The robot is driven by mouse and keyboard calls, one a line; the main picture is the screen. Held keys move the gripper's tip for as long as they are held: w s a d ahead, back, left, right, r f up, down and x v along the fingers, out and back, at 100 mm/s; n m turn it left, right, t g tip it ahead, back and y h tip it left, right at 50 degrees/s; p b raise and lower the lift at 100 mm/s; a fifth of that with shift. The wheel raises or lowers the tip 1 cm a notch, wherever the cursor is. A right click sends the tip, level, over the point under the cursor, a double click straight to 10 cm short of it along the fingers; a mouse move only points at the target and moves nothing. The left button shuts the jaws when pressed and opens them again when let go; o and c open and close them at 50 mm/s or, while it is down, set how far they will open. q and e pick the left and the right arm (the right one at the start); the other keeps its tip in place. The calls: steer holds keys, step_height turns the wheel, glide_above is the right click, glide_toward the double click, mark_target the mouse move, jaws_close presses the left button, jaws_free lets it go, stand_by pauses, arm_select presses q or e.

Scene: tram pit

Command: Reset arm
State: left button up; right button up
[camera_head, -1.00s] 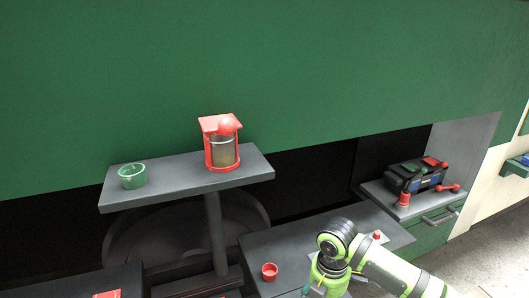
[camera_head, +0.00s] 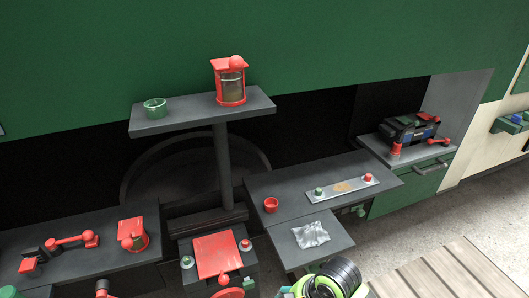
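A lime-green and black arm joint of mine shows at the bottom edge, right of the middle, in the head view. Its gripper is below the picture or hidden, so its fingers do not show.
A raised shelf (camera_head: 190,121) bears a green cup (camera_head: 154,108) and a red lantern-like container (camera_head: 230,83). Lower surfaces bear a red cup (camera_head: 271,205), a strip with two knobs (camera_head: 341,187), a crumpled grey cloth (camera_head: 311,234) and a red-lidded box (camera_head: 216,256). A toolbox (camera_head: 408,129) stands right.

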steer(key=s+d+m+t+h, duration=0.2)
steer(key=s+d+m+h, duration=0.1)
steer(key=s+d+m, duration=1)
step_height(320, 180, down, 25)
steer(key=s+g, duration=0.2)
steer(key=s, duration=0.1)
arm_select(q)
steer(key=shift+s+r+p, duration=0.25)
steer(key=shift+s+p, duration=0.05)
steer(key=shift+s, duration=0.25)
steer(key=shift+s+r+p, duration=0.25)
steer(key=shift+s+p, duration=0.05)
steer(key=shift+s, duration=0.25)
arm_select(e)
steer(key=s+d+f, duration=0.3)
steer(key=s+f, duration=0.9)
steer(key=s, duration=0.2)
steer(key=shift+s+g, duration=0.25)
steer(key=shift+g, duration=0.15)
steer(key=c, duration=0.6)
arm_select(q)
steer(key=shift+s+a, duration=0.1)
arm_select(e)
steer(key=shift+w+a+n, duration=0.15)
steer(key=shift+n, duration=0.15)
